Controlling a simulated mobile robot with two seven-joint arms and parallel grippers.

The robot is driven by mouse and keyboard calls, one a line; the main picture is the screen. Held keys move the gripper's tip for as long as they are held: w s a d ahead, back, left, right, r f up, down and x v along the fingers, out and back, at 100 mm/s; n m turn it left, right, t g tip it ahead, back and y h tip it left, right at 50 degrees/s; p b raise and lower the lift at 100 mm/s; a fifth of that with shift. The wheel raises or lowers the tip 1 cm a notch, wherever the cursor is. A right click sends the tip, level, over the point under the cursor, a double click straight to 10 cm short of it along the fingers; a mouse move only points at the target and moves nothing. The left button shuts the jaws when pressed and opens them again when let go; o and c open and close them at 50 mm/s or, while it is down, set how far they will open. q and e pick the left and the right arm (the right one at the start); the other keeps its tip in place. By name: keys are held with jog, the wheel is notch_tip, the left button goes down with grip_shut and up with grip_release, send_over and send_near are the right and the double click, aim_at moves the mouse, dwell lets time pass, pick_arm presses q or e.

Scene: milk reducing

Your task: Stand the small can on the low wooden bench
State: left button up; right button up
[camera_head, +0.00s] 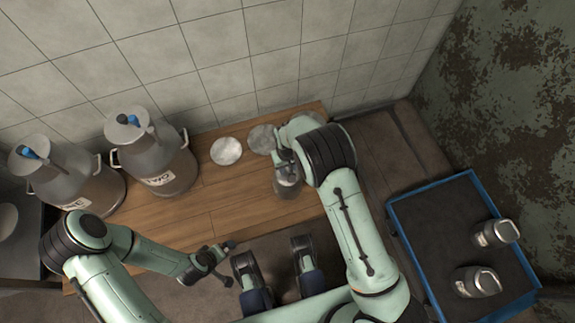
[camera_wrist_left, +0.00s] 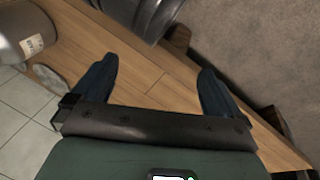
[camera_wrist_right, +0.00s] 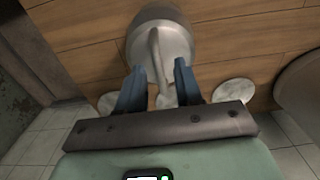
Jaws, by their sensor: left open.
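The small grey metal can (camera_head: 287,187) is upright at the right part of the low wooden bench (camera_head: 225,205), partly hidden by my right gripper (camera_head: 286,160). In the right wrist view the can (camera_wrist_right: 178,38) has its handle between the two fingers of my right gripper (camera_wrist_right: 160,68), which are close together on it. Wood shows behind the can; I cannot tell whether its base touches the bench. My left gripper (camera_head: 222,264) is empty at the bench's front edge. In the left wrist view its fingers (camera_wrist_left: 157,75) are wide apart.
Two large milk cans (camera_head: 155,160) stand on the left of the bench by the tiled wall. Pale round discs (camera_head: 226,151) lie at the bench's back edge. A blue-rimmed tray (camera_head: 430,187) on the right holds two small cans (camera_head: 478,281). The bench's middle is clear.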

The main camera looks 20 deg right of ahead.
pick_arm(q)
jog(key=s+d+r+g+p, duration=0.1)
jog(key=s+d+r+p, duration=0.1)
jog(key=s+r+p, duration=0.1)
jog(key=shift+s+d+r+g+h, duration=0.35)
jog(key=shift+s+r+g+h, duration=0.1)
jog(key=shift+s, duration=0.75)
pick_arm(e)
notch_tip(320, 180, up, 12)
jog(key=shift+r, duration=0.15)
